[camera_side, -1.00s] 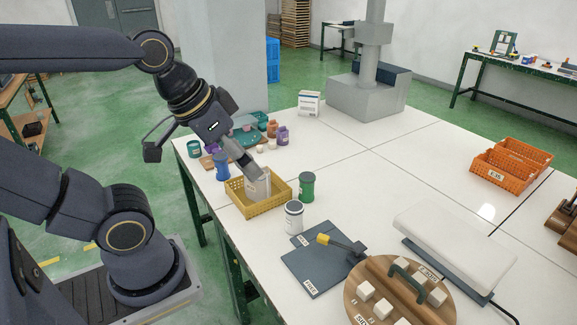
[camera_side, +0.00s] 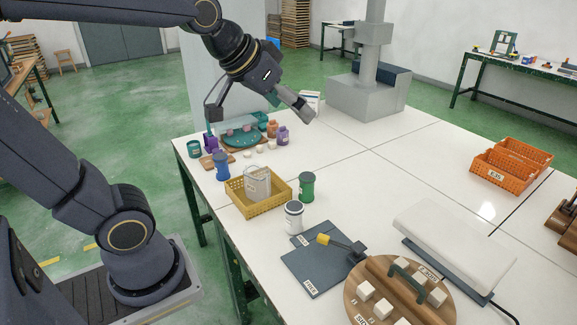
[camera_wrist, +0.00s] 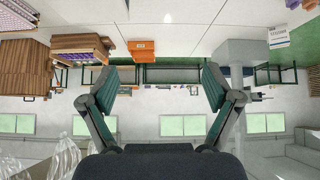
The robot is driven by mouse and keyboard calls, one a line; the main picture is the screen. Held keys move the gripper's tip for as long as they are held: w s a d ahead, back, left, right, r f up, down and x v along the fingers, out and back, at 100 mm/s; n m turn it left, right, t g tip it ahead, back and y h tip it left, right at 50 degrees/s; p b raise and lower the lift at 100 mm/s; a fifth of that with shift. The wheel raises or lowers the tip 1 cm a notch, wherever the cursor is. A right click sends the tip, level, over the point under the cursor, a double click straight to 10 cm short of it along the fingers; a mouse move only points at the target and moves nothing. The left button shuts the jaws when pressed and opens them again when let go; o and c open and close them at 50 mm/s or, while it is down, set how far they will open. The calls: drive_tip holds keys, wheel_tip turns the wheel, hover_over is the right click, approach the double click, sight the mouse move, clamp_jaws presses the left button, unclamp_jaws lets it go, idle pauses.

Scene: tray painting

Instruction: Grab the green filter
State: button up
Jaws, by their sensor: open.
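A green cylinder (camera_side: 307,186), which looks like the green filter, stands upright on the white table in the side view, just right of the yellow basket. My gripper (camera_side: 302,108) is raised above the table, up and behind the green cylinder, and touches nothing. In the wrist view my gripper (camera_wrist: 158,84) shows two green-padded fingers spread apart with nothing between them. I cannot pick out the green cylinder in the wrist view.
The yellow basket (camera_side: 259,208) holds a pale grey handled container (camera_side: 257,183). A white can (camera_side: 294,217) stands in front of the green cylinder. A blue bottle (camera_side: 222,166) and several small jars stand behind.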

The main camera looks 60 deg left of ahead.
drive_tip(key=w+a+f+n, duration=0.15)
drive_tip(key=w+a, duration=0.25)
drive_tip(key=w, duration=0.5)
drive_tip(key=n+g+y, duration=0.2)
drive_tip(key=n+g, duration=0.1)
drive_tip(key=g, duration=0.1)
hover_over(305, 177)
drive_tip(key=s+d, duration=0.2)
drive_tip(key=s, duration=0.2)
wheel_tip(305, 177, down, 25)
drive_tip(key=x, duration=1)
drive_tip(key=shift+s+f, duration=0.15)
drive_tip(key=shift+f, duration=0.1)
drive_tip(key=shift+x, duration=3)
drive_tip(key=shift+d, duration=0.2)
drive_tip(key=c, duration=1.3)
drive_tip(key=shift+r, duration=0.1)
